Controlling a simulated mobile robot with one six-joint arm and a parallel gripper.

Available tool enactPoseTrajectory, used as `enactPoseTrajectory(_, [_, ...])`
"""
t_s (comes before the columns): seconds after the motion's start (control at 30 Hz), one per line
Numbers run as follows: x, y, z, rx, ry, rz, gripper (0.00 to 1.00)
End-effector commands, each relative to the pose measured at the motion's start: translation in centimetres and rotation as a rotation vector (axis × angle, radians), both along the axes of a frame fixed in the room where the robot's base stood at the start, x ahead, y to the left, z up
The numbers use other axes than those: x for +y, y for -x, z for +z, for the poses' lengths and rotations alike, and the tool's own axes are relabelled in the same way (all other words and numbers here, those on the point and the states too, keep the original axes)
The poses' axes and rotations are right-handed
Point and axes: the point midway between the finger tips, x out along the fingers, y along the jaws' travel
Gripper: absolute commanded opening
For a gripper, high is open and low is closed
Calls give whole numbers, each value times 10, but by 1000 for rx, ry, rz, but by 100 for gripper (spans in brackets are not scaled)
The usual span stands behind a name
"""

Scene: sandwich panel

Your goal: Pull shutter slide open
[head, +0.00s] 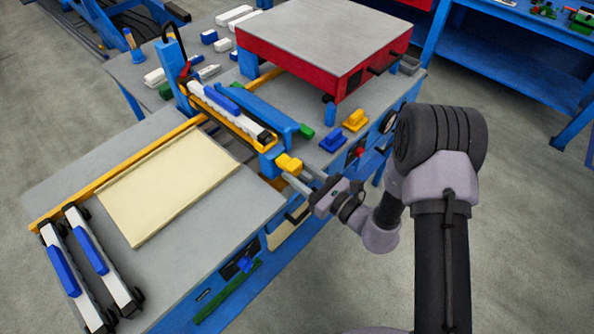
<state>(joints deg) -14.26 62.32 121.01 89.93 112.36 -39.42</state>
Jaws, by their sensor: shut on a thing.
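A blue bridge (250,102) spans the grey work table, with a white and black bar (222,108) and a yellow rail along it. A small yellow block (289,162) sits at the bridge's near right end, by the table edge. I take this block to be the shutter slide's handle; no label shows. My gripper (293,177) reaches in from the right with its fingers at the yellow block and is shut on it. The exact contact is small and partly hidden. How far the shutter stands open cannot be told.
A cream panel (168,183) lies on the table against a yellow fence (115,175). Two clamp bars (88,260) lie at the front left. A red-sided box (325,45) stands behind. Blue (333,141) and yellow (355,120) small blocks sit right of the bridge. Open floor lies at right.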

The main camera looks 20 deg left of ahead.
Motion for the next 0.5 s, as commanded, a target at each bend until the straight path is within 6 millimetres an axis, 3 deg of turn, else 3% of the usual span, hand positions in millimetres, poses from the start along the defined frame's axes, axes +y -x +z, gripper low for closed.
enactPoseTrajectory(0.5, [-15,6,-1,1,2,-2,17])
